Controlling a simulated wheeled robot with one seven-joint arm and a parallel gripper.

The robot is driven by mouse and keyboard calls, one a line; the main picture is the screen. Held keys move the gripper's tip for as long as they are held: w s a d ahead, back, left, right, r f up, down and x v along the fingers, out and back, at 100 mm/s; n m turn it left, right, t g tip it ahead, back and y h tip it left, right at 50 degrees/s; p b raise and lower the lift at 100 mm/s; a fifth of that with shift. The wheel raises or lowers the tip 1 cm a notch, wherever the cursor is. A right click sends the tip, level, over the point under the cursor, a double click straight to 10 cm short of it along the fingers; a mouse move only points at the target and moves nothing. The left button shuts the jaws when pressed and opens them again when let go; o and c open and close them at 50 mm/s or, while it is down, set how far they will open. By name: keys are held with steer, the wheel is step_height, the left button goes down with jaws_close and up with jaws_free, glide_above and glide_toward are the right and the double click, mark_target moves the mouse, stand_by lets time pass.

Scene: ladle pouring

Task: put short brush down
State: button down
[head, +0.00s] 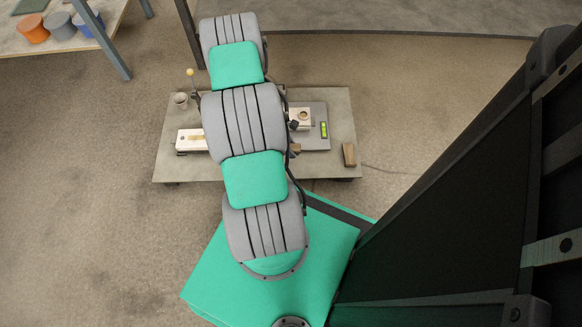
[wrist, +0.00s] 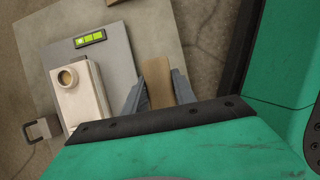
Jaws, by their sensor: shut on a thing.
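The short brush appears to be the flat tan-brown wooden piece (wrist: 157,82) in the wrist view. It stands between the two grey fingers of my gripper (wrist: 158,92), which is shut on it. Any bristles are hidden.
The low table (head: 344,108) bears a pale block with a round hole (head: 300,117), a green level (head: 323,129), a wooden block (head: 349,154), a slotted white box (head: 189,140) and a cup (head: 180,100). Bare tabletop shows at the right. Several pots (head: 60,26) stand on another table.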

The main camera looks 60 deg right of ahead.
mark_target(294, 165)
steer(key=shift+s, duration=0.1)
step_height(294, 165, down, 10)
steer(key=b, duration=0.4)
steer(key=shift+r+b, duration=0.2)
steer(key=shift+b, duration=0.1)
steer(key=shift+f+b, duration=0.5)
steer(key=shift+f, duration=0.1)
steer(key=c, duration=1)
jaws_free()
steer(key=shift+r, duration=0.1)
steer(key=shift+r, duration=0.1)
